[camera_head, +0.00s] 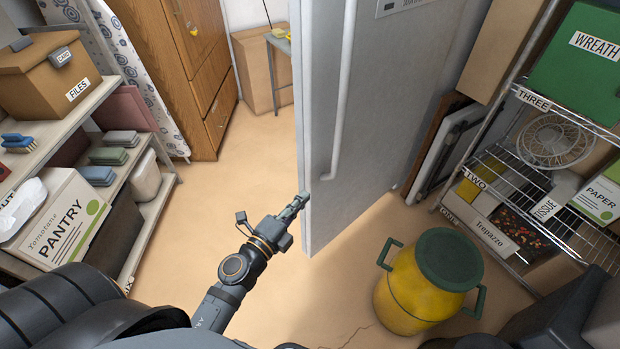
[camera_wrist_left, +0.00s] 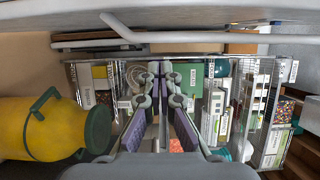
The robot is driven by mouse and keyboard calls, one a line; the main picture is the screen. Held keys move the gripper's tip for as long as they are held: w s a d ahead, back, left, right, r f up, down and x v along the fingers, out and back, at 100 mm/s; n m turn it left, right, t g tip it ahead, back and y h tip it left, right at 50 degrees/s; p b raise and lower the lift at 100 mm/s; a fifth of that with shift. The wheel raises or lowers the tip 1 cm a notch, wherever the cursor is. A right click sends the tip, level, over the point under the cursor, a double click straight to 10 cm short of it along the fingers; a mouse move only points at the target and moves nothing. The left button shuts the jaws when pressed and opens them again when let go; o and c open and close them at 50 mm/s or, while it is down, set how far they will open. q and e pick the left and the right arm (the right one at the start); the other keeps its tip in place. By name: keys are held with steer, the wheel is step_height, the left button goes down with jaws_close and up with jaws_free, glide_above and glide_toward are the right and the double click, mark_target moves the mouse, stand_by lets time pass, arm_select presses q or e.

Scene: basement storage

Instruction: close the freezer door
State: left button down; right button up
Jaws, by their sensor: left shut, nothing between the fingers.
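The freezer door (camera_head: 385,95) is a tall grey-white panel in the middle of the head view, its narrow edge facing left. A long vertical handle (camera_head: 343,100) runs down its face. My left gripper (camera_head: 302,200) is shut and empty at the lower part of the door's edge; whether it touches cannot be told. In the left wrist view my left gripper (camera_wrist_left: 160,72) shows with its fingertips together and nothing between them. The door (camera_wrist_left: 200,12) and handle (camera_wrist_left: 150,36) cross the top of that view. The freezer's inside is hidden. My right gripper is not seen.
A yellow barrel with a green lid (camera_head: 425,285) stands on the floor right of my left gripper. A wire shelf (camera_head: 510,190) with boxes stands at the right, a loaded shelf (camera_head: 150,215) at the left. A wooden cabinet (camera_head: 175,60) stands behind. Floor between is clear.

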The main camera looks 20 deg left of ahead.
mark_target(311, 167)
arm_select(q)
steer(key=p+x, duration=0.2)
steer(key=x, duration=0.7)
steer(key=shift+w+r, duration=0.1)
steer(key=shift+w, duration=0.25)
steer(key=w+a, duration=0.1)
steer(key=a, duration=0.1)
steer(key=shift+w+a, duration=0.35)
steer(key=shift+w, duration=0.05)
steer(key=shift+w+a, duration=0.2)
steer(key=shift+a, duration=0.2)
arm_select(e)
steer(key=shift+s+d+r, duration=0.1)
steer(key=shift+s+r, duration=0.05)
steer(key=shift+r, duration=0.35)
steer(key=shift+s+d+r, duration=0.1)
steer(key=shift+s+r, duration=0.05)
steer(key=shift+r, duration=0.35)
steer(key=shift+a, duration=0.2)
